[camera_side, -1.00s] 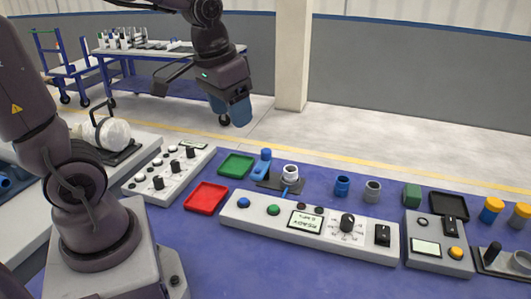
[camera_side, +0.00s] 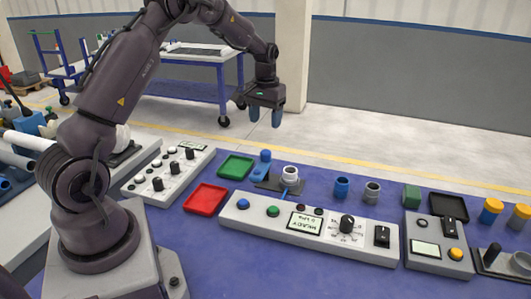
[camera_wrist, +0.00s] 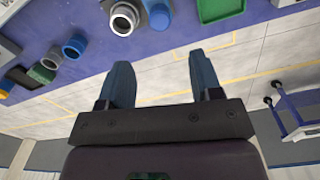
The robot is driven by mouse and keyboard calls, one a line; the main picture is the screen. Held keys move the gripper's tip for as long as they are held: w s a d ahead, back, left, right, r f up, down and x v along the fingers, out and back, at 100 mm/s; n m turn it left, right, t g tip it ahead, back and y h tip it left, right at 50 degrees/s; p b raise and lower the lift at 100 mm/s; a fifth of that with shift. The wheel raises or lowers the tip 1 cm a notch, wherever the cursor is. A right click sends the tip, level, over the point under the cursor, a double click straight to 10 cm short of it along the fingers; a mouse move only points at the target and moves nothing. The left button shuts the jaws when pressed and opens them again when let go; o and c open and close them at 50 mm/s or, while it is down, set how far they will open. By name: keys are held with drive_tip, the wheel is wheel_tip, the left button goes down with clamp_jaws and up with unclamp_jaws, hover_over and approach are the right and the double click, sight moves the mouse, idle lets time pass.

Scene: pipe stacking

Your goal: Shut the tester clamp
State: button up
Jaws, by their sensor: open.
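The tester clamp (camera_side: 262,160) shows as an upright blue part on a dark base plate behind the long control panel. A white pipe ring (camera_side: 290,172) stands on the base plate beside it, and a thin blue piece runs from there toward the panel. In the wrist view the blue clamp part (camera_wrist: 158,14) and the white ring (camera_wrist: 124,18) are at the top edge, partly cut off. My gripper (camera_side: 265,116) hangs above and behind the clamp, apart from it. Its blue fingers are open and empty, also seen in the wrist view (camera_wrist: 160,65).
The panel (camera_side: 310,228) with buttons, display and knob stands in front. Green (camera_side: 236,166) and red (camera_side: 205,198) trays lie to the left. Blue (camera_side: 342,186) and grey (camera_side: 372,191) pipe pieces, a green block (camera_side: 411,195) and a second tester (camera_side: 438,244) stand to the right.

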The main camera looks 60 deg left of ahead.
sight(266, 151)
wheel_tip(266, 151, down, 11)
drive_tip(key=shift+f, duration=0.1)
idle(0.3)
clamp_jaws()
